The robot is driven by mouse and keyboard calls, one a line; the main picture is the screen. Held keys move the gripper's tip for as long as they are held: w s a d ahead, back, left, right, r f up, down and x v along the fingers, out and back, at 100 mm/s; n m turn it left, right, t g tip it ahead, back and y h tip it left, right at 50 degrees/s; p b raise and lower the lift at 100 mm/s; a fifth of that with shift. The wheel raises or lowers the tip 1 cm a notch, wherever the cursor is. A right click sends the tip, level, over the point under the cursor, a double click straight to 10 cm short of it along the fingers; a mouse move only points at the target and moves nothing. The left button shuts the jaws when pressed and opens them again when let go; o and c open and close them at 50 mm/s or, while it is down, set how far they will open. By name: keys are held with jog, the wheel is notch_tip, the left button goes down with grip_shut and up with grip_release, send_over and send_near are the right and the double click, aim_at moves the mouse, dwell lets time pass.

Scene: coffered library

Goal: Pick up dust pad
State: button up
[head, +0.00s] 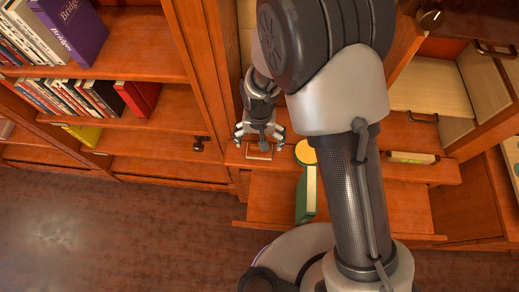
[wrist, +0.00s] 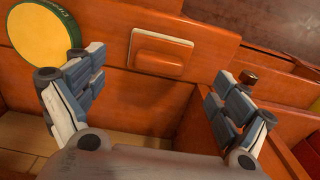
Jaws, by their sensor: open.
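An orange rectangular block with a pale edge, which looks like the dust pad (wrist: 160,52), rests on a wooden surface between my fingers in the wrist view. In the head view the dust pad (head: 259,151) shows as a small pale-edged rectangle just below my fingertips. My gripper (head: 260,138) is open, with nothing in it. In the wrist view the gripper (wrist: 155,75) has one finger to each side of the pad. I cannot tell the exact gap between fingertips and pad.
A round yellow tin with a green rim (wrist: 40,30) is close beside the left finger; a green book-like box (head: 306,195) stands below it in the head view. Open drawers (head: 430,90) lie right. Bookshelves (head: 130,45) with a purple book (head: 75,30) stand left.

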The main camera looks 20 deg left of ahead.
aim_at(253, 151)
notch_tip(253, 151, down, 5)
jog(key=shift+w+f+b, duration=0.1)
jog(key=shift+w+b, duration=0.05)
jog(key=shift+b, duration=0.9)
jog(key=shift+c, duration=0.4)
jog(key=c, duration=1.4)
